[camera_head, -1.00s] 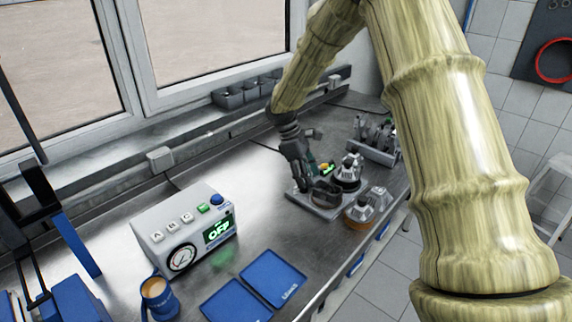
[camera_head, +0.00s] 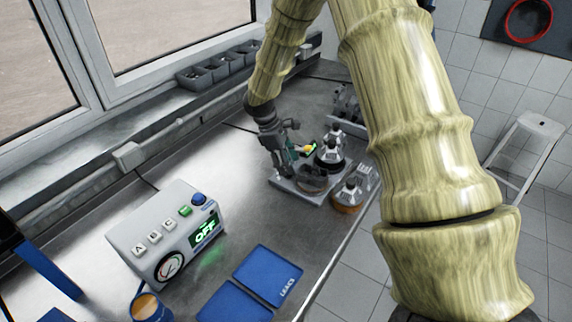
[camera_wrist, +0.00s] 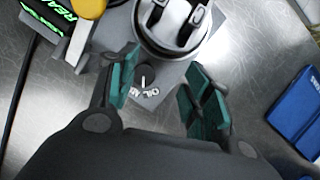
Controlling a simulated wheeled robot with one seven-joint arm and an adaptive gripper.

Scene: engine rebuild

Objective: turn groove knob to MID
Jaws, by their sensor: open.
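My gripper (camera_head: 290,166) is over the metal fixture plate (camera_head: 318,198) on the bench, pointing down. In the wrist view my gripper (camera_wrist: 160,85) is open, with its teal finger pads apart and nothing clearly held between them. Between the pads lies the grey plate (camera_wrist: 172,73), with a short white pointer line and white lettering that I cannot fully read. A round metal piston-like part (camera_wrist: 178,25) stands just beyond the fingertips.
A yellow knob or button (camera_wrist: 88,8) and a green-lit display (camera_wrist: 62,14) are close to the left finger. Metal parts on brown bases (camera_head: 350,190) stand beside the plate. A control box (camera_head: 165,235) reads OFF. Bench between is clear.

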